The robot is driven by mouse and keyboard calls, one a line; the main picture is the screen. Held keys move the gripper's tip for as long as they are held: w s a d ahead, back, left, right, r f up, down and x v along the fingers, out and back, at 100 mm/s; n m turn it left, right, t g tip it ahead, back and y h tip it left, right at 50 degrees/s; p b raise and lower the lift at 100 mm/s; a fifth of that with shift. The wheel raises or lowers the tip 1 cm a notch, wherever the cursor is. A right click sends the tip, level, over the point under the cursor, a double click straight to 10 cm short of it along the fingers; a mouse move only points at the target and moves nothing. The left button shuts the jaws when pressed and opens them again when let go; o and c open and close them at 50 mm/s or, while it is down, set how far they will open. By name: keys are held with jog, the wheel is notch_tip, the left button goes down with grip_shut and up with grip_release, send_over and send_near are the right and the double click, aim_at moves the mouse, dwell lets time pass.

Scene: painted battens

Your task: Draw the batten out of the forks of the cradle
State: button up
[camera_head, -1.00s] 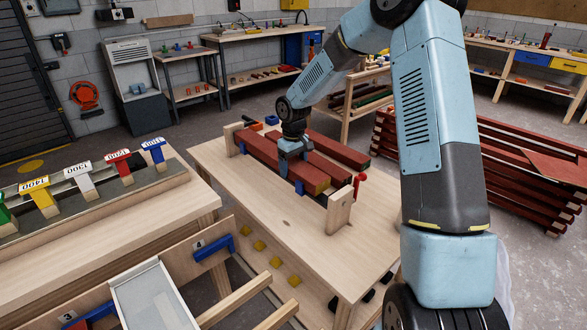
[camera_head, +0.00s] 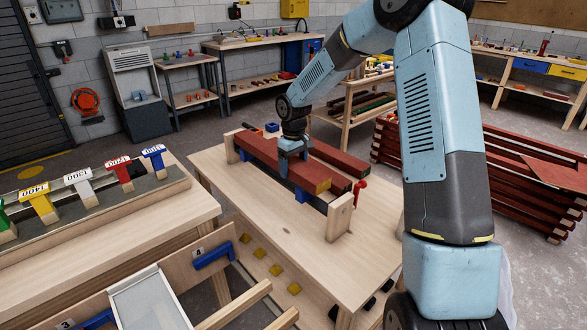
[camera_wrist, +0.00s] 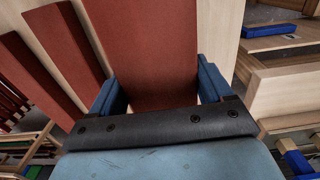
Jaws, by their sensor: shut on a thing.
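A dark red batten (camera_head: 268,157) with an ochre near end lies lengthwise at the left of a group of red battens on the workbench. My gripper (camera_head: 290,166) is shut on this batten from above, partway along it. In the wrist view my gripper (camera_wrist: 160,92) has one blue finger at each side of the red batten (camera_wrist: 150,50). The cradle has a pale wooden end board (camera_head: 340,218) at the near end and another at the far end. A blue fork (camera_head: 301,194) shows under the batten's near part. Whether the batten still touches the forks cannot be told.
Two more red battens (camera_head: 340,158) lie close to the right, beside my gripper. A red clamp-like piece (camera_head: 360,188) stands near their ends. The bench top (camera_head: 270,222) is clear in front. A bench with coloured number tags (camera_head: 78,178) stands at left.

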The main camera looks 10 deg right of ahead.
jog(key=shift+r, duration=0.3)
jog(key=shift+r, duration=0.4)
jog(key=shift+r, duration=0.25)
jog(key=shift+r, duration=1.4)
